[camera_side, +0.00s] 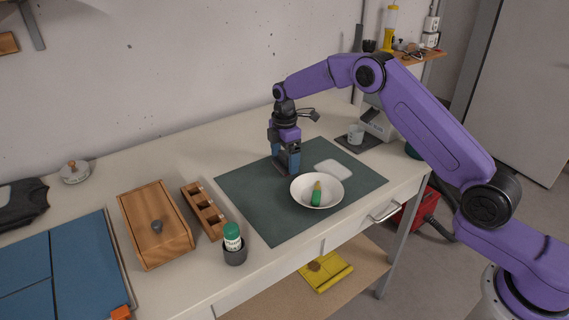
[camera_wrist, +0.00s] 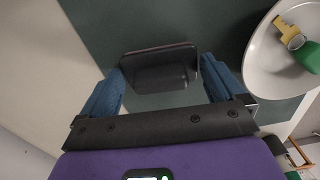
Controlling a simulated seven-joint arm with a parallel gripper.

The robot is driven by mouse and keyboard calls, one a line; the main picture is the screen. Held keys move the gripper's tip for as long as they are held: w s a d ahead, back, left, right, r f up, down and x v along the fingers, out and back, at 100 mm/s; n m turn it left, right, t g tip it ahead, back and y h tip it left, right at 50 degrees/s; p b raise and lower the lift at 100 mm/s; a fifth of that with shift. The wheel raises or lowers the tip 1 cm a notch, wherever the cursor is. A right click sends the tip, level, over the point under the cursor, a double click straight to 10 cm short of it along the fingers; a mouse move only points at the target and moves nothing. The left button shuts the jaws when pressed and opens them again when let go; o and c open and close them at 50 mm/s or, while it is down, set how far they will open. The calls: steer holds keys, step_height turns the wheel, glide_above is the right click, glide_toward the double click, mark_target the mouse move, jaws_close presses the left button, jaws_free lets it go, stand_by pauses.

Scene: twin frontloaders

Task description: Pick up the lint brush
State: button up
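A dark object (camera_wrist: 160,68), which I take for the lint brush, lies on the dark green mat (camera_wrist: 215,20). It has a flat, wide dark plate and a narrower block. In the side view it shows only partly as a dark shape (camera_side: 283,169) under the fingers. My gripper (camera_wrist: 160,78) points down over it, with its blue fingers spread wide on either side of it. The fingertips are close to its ends; firm contact is not visible. My gripper (camera_side: 287,168) is low at the mat in the side view.
A white bowl (camera_side: 300,197) holding a green and yellow item stands close to the right of my gripper. A pale dish (camera_side: 333,170) lies behind it. A wooden box (camera_side: 153,232), a slotted wooden block (camera_side: 205,212) and a green-lidded bottle (camera_side: 232,236) in a dark cup stand left.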

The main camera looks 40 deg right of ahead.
mark_target(284, 154)
steer(key=c, duration=0.5)
steer(key=shift+r, duration=0.1)
steer(key=shift+r, duration=0.45)
step_height(284, 154, up, 2)
steer(key=shift+r, duration=0.1)
steer(key=s+r, duration=0.3)
steer(key=s, duration=0.1)
steer(key=s+d+r, duration=0.1)
steer(key=s+r, duration=0.2)
steer(key=s, duration=0.2)
steer(key=s+r, duration=0.3)
steer(key=s, duration=0.2)
steer(key=shift+d+r, duration=0.35)
steer(key=shift+r, duration=0.05)
